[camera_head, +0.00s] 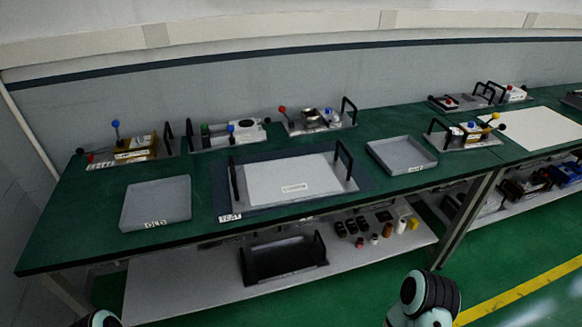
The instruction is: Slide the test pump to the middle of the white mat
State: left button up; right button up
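A dark blue mat (222,203) with a label reading TEST lies on the green bench. On it sits a flat light-grey unit (275,170) with a black upright handle at each end and a small label in its middle. I cannot tell for sure that this unit is the test pump. A white mat (545,128) lies flat on the right part of the bench, and its visible surface is bare. Only rounded parts of my arms show at the bottom edge. Neither gripper is in view.
A grey tray labelled OLD (155,203) is left of the blue mat; another tray (401,153) is right of it. Several handled units line the back. A unit with a yellow lever (470,135) stands between the right tray and white mat. A shelf (190,280) holds parts below.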

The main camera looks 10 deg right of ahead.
aim_at(467, 131)
jog(key=z, duration=1.55)
jog(key=i+l+u, duration=0.1)
jog(key=i+l, duration=0.9)
jog(key=i, duration=0.1)
